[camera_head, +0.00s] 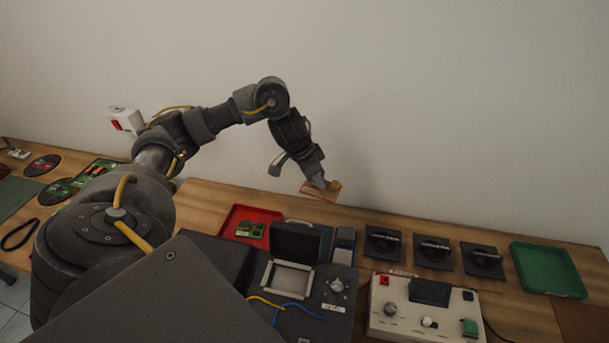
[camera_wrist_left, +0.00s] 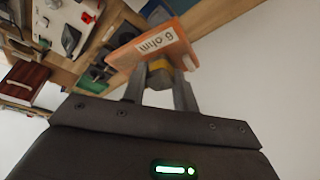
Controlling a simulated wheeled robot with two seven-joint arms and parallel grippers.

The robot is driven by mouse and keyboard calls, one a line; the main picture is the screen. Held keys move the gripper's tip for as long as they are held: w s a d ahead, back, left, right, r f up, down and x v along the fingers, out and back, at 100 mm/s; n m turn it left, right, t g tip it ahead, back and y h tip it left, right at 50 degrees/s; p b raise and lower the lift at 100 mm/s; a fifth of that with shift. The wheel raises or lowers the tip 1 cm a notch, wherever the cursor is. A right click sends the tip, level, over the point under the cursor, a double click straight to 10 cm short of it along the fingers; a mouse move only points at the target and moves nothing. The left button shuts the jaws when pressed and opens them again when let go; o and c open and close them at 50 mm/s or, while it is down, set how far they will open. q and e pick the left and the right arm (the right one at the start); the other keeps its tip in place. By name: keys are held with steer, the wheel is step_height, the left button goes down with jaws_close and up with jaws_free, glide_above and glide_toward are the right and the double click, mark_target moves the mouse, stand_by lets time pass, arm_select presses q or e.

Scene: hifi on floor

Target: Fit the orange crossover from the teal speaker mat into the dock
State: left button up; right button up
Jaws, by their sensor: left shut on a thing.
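My left gripper (camera_head: 321,184) is shut on the orange crossover (camera_head: 331,194) and holds it in the air near the wall, above the back of the bench. In the left wrist view the crossover (camera_wrist_left: 165,46) is a flat orange block with a white "6 ohm" label, gripped between the fingers (camera_wrist_left: 158,78). The dock appears to be the silver-framed recess (camera_head: 288,277) in a dark unit with a raised lid; the recess looks empty. The crossover is apart from it, up and behind. I cannot make out a teal speaker mat for certain. My right gripper is not in view.
A red tray (camera_head: 246,222) with a green board stands left of the raised lid. Several dark square plates (camera_head: 434,250), a beige test box (camera_head: 428,305) and a green tray (camera_head: 545,269) lie to the right. Blue and yellow wires (camera_head: 290,306) lie in front of the recess.

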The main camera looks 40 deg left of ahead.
arm_select(q)
steer(key=s+d+f+m+b, duration=0.2)
steer(key=s+d+f+b, duration=0.1)
steer(key=d, duration=0.5)
steer(key=s+d+f+m+g+h+b, duration=0.1)
steer(key=s+d+f+m+b, duration=0.2)
steer(key=s+d+b, duration=0.2)
steer(key=d+b, duration=0.3)
steer(key=d, duration=0.1)
steer(key=shift+d+f+m+h, duration=0.2)
steer(key=shift+f+m+h, duration=0.1)
steer(key=shift+f, duration=0.1)
